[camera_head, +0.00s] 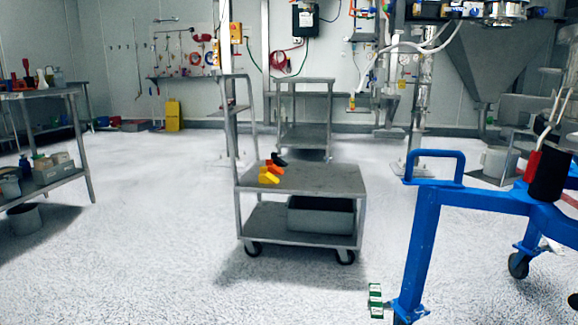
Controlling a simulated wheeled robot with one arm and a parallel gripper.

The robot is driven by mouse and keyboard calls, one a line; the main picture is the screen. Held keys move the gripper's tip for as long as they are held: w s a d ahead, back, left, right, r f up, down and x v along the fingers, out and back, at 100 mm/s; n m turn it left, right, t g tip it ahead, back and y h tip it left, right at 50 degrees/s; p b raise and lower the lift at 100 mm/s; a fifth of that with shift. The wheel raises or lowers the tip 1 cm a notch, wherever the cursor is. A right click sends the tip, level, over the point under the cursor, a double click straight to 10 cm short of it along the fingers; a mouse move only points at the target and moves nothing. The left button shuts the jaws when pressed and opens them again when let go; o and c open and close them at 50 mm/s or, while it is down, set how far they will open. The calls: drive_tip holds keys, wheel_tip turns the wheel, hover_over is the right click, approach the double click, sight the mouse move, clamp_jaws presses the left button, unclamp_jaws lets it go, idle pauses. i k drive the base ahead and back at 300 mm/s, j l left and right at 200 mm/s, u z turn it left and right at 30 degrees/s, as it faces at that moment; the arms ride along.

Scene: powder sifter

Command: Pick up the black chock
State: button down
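The black chock (279,159) is a small dark piece on the top shelf of a grey two-shelf cart (322,181), near the shelf's back left corner. An orange piece (275,168) and a yellow piece (268,178) lie close in front of it, nearer to me. They may be touching; at this size I cannot tell. The orange piece partly covers the lower part of the black one. My gripper is not in view.
A blue wheeled frame (421,250) stands close at the right, with a green-and-white block (376,300) by its foot. A grey bin (320,215) is on the cart's lower shelf. A second cart (305,135) stands behind. The floor in front and left is clear.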

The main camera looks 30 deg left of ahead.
sight(277, 161)
drive_tip(key=u, duration=1.2)
